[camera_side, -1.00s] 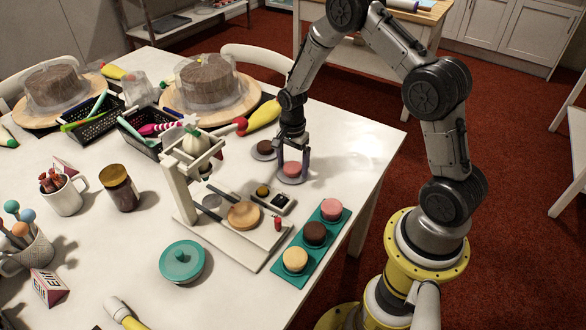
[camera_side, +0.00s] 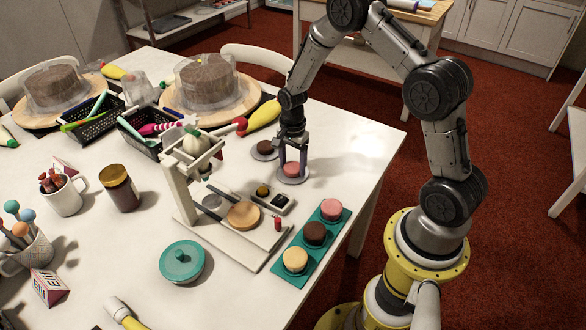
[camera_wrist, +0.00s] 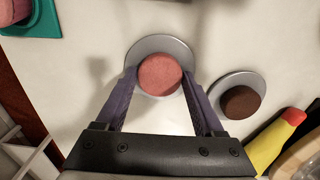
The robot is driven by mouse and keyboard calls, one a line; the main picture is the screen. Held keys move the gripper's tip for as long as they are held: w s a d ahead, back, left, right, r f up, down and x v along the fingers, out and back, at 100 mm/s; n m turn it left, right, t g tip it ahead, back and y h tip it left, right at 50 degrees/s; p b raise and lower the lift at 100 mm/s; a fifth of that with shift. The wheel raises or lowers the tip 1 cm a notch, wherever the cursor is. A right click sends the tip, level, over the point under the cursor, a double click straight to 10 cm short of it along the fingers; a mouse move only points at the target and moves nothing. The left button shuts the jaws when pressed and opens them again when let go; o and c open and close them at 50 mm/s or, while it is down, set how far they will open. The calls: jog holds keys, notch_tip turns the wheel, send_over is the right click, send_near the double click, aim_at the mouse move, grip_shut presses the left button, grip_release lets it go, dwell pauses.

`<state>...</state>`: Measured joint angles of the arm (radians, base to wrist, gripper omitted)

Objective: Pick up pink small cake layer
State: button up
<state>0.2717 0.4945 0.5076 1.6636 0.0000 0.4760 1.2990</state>
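The pink small cake layer (camera_wrist: 160,75) lies on a round grey disc (camera_wrist: 142,46). In the side view the cake layer (camera_side: 291,169) shows between the fingers of my gripper (camera_side: 292,168), which points straight down. In the wrist view my gripper (camera_wrist: 159,78) has one finger on each side of the cake layer, with the tips right at its edges. I cannot tell whether both fingers press on it. The cake layer sits low on its disc, with no visible lift.
A brown small layer on another grey disc (camera_side: 262,157) is close to the left. A teal tray (camera_side: 309,254) with pink, brown and cream layers lies nearer the front. A white stand (camera_side: 181,190) and a yellow-and-red bottle (camera_side: 262,117) are nearby. The table's right side is clear.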

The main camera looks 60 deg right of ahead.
aim_at(293, 166)
jog(key=c, duration=0.4)
jog(key=shift+r, duration=3.55)
